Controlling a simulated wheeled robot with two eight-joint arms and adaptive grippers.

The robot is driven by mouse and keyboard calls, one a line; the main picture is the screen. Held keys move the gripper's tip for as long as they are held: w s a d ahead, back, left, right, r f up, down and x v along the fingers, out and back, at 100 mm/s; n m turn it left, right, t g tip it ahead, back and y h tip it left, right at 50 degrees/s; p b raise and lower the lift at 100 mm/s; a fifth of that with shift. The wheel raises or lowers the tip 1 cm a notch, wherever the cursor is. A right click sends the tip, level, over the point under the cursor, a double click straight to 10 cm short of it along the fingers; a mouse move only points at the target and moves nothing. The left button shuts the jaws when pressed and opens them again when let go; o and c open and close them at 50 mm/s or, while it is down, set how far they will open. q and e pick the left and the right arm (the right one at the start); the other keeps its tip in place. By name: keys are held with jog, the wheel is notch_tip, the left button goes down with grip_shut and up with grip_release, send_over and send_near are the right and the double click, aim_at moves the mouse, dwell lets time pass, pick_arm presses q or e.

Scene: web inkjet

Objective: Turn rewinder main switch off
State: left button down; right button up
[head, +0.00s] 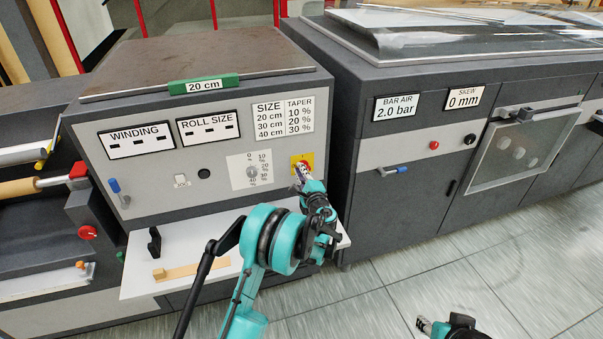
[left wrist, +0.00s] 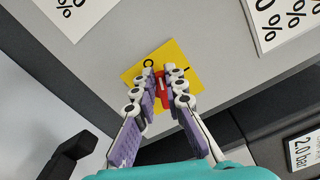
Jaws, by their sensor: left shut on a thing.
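The rewinder main switch is a red rotary knob (head: 307,164) on a yellow plate (head: 296,158), at the lower right of the grey panel. In the left wrist view the red knob (left wrist: 161,90) shows between my fingers, and an "O" mark shows on the yellow plate (left wrist: 190,62) near the fingertips. My left gripper (head: 302,174) reaches the panel from below, and it is shut on the red knob in the left wrist view (left wrist: 160,78). The fingers hide part of the knob and any other mark. My right gripper (head: 425,326) is only partly in view at the bottom right.
A percent dial (head: 252,171) sits left of the switch. A white shelf (head: 190,240) with a wooden piece (head: 178,271) juts out below the panel. A second grey cabinet (head: 400,215) stands to the right. The floor (head: 480,260) in front is clear.

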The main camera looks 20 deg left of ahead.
pick_arm(q)
jog(key=shift+a+f+n+b, duration=0.1)
jog(key=shift+f+n+b, duration=0.2)
jog(key=shift+n, duration=0.85)
jog(key=shift+f+n+b, duration=0.15)
jog(key=shift+n+b, duration=0.2)
jog(key=shift+n, duration=0.8)
jog(key=c, duration=1.6)
grip_release()
jog(key=v, duration=1.2)
